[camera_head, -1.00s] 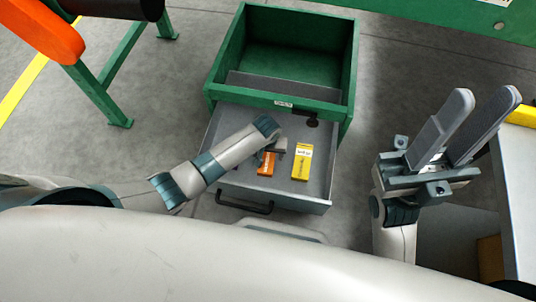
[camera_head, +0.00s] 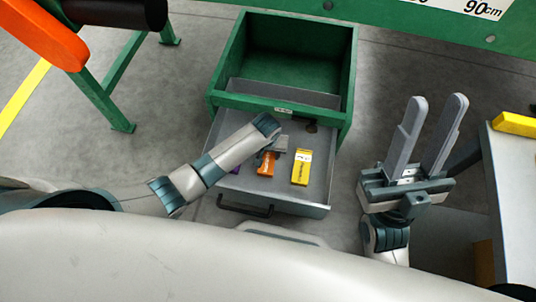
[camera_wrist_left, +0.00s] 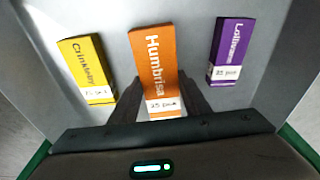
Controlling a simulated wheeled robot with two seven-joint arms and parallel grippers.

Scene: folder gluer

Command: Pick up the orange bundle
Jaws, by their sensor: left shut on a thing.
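The orange bundle (camera_head: 266,163), labelled Humbrisa, is in the grey open drawer (camera_head: 285,194). It also shows in the left wrist view (camera_wrist_left: 153,65), between the two dark fingers. My left gripper (camera_head: 271,153) reaches in from the left and is shut on the orange bundle; its fingers are mostly hidden in the head view. I cannot tell whether the bundle is clear of the drawer floor. My right gripper (camera_head: 436,100) is empty, its two long fingers apart and pointing up, off to the right of the drawer.
A yellow bundle (camera_head: 301,167) lies right of the orange one. A purple bundle (camera_wrist_left: 232,50) shows in the left wrist view, mostly hidden in the head view. The green cabinet (camera_head: 281,100) stands behind the drawer. A grey-topped table (camera_head: 514,190) is at the right.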

